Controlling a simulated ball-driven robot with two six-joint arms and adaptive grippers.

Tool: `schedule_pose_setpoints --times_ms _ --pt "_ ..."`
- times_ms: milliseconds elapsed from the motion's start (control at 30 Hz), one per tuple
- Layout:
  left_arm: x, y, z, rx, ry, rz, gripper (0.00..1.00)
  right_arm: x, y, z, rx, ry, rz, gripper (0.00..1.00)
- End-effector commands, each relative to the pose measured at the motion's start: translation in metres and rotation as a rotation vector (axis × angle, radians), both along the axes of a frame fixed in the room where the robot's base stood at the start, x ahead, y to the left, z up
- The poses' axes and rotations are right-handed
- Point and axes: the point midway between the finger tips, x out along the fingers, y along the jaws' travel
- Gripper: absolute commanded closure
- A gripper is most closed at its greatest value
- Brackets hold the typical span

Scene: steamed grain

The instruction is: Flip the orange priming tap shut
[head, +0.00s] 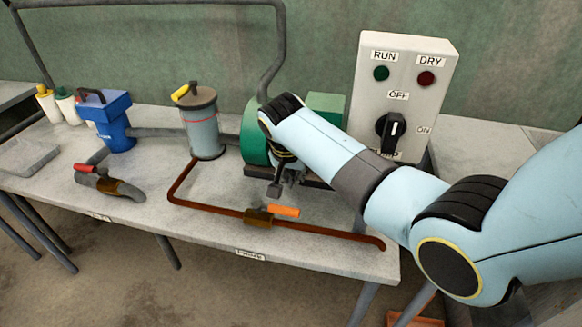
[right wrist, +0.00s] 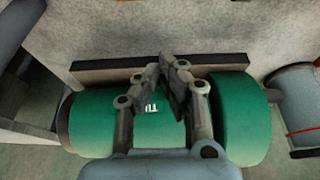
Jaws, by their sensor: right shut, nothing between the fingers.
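The orange priming tap (head: 285,211) is a short lever on a brown valve body (head: 258,218), set in the rusty pipe along the bench's front. The lever points right, roughly along the pipe. My right gripper (head: 275,190) reaches in from the right and hangs above the bench, behind the lever and apart from it in the picture. In the right wrist view its fingers (right wrist: 168,62) meet at the tips in front of the green motor, with nothing between them. My left gripper is in neither view.
The green motor (right wrist: 95,125) is close to my right gripper. A control box (head: 403,75) with a black knob (head: 391,130) stands behind my arm. A grey canister (head: 202,130), a blue unit (head: 108,122) and a red-handled valve (head: 105,183) are further left. Bare bench (head: 225,190) lies left of my gripper.

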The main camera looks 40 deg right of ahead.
Motion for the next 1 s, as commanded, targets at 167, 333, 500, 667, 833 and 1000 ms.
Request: schedule_pose_setpoints --times_ms 167,333,500,667,833,1000 --pt "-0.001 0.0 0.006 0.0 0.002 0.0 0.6 -0.011 0.014 -0.013 0.005 0.002 0.001 1.0" --pt "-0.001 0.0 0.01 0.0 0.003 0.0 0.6 -0.021 0.025 -0.016 0.003 0.0 0.001 1.0" --pt "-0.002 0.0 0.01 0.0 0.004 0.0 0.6 -0.023 0.028 -0.018 0.001 0.001 0.0 1.0" --pt "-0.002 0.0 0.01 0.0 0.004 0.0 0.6 -0.023 0.028 -0.018 0.001 0.001 0.0 1.0" --pt "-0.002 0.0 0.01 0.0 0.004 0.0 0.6 -0.023 0.028 -0.018 0.001 0.0 -0.002 1.0" --pt "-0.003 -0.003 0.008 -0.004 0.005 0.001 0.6 -0.019 0.027 -0.018 0.0 0.0 -0.019 1.0"
